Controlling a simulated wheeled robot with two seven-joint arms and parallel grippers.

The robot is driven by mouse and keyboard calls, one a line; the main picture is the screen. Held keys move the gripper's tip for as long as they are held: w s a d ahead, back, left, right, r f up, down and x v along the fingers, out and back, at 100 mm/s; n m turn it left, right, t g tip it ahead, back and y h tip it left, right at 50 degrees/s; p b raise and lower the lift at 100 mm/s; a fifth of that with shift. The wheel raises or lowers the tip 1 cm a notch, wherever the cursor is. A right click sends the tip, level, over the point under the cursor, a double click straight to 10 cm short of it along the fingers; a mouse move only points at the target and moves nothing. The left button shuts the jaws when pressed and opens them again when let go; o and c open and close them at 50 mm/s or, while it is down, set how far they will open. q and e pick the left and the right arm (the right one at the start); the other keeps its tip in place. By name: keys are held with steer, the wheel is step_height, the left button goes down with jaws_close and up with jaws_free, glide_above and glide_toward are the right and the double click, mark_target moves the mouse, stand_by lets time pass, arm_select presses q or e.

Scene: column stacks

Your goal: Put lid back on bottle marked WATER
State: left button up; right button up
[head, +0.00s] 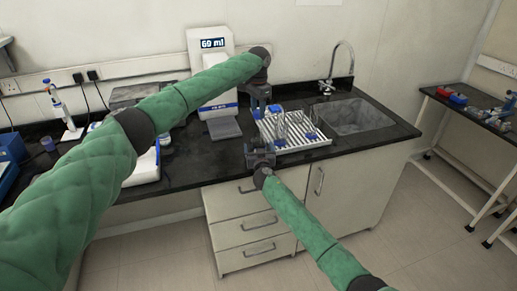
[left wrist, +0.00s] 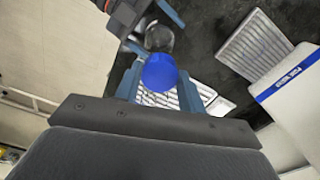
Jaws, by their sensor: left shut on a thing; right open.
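My left gripper (head: 262,106) is above the front left of the drying rack. In the left wrist view its fingers (left wrist: 160,88) are shut on a round blue lid (left wrist: 159,72). A clear glass bottle (left wrist: 159,38) shows just beyond the lid in that view, with its top partly hidden. My right gripper (head: 261,150) is low at the counter's front edge, open, with its fingers (left wrist: 153,30) near both sides of that bottle; I see no contact. No WATER marking is readable.
The white slatted rack (head: 305,143) holds clear glassware and blue caps. The sink (head: 355,116) lies to its right. Drawers (head: 245,210) are below the counter. A side table (head: 470,120) is at far right.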

steer(key=shift+c, duration=0.2)
steer(key=c, duration=1.4)
arm_select(q)
glide_above(258, 131)
steer(key=shift+w+f, duration=0.1)
steer(key=shift+f, duration=2.35)
arm_select(e)
steer(key=shift+c, duration=0.2)
arm_select(q)
steer(key=shift+f, duration=0.9)
steer(key=shift+f, duration=0.55)
